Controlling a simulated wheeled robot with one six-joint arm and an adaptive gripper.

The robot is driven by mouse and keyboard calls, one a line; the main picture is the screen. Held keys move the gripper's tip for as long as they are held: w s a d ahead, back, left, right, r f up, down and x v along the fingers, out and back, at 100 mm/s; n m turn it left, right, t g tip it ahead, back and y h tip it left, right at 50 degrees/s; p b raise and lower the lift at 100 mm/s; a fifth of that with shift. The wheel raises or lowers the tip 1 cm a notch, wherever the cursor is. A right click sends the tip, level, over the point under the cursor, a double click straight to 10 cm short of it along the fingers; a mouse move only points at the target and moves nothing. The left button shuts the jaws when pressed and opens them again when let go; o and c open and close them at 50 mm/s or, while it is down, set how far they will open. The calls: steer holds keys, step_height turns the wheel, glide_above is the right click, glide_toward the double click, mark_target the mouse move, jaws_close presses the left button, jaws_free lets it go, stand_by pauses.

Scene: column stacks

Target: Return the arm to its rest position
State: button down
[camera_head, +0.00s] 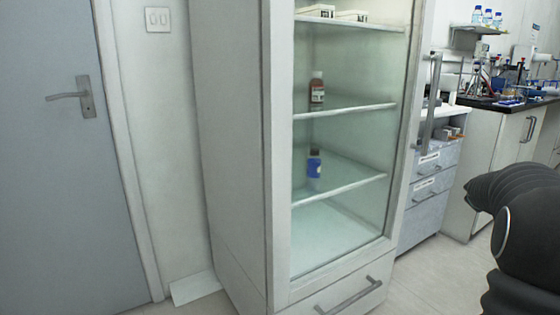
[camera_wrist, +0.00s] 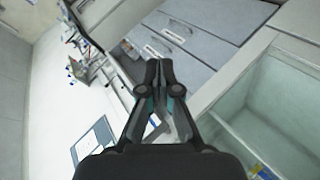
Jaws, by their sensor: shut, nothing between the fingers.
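My gripper (camera_wrist: 160,72) shows in the wrist view, with its black fingers together and nothing between them. It is in free air, with grey drawers behind it in that view. In the head view my black arm (camera_head: 525,225) reaches in at the right edge; the gripper itself is not in that picture.
A tall glass-fronted cabinet (camera_head: 278,200) stands in the middle of the head view. Grey drawers (camera_head: 427,180) and a lab bench (camera_head: 500,104) stand to the right. A door (camera_head: 60,190) is at left.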

steer(key=s+a+f+m+g+y, duration=0.1)
steer(key=s+a+f+y, duration=0.1)
steer(key=s+a, duration=1)
steer(key=s+a+f+m+g+y, duration=0.1)
steer(key=s+a+f+y, duration=0.1)
steer(key=s+a, duration=1)
steer(key=s+a+f+m+g+y, duration=0.1)
steer(key=s+a+f+g+y, duration=0.1)
steer(key=s+a, duration=1.1)
steer(key=shift+a+f+m+y, duration=0.3)
steer(key=shift+a+y, duration=0.5)
steer(key=shift+a, duration=1.15)
steer(key=shift+s+r, duration=0.1)
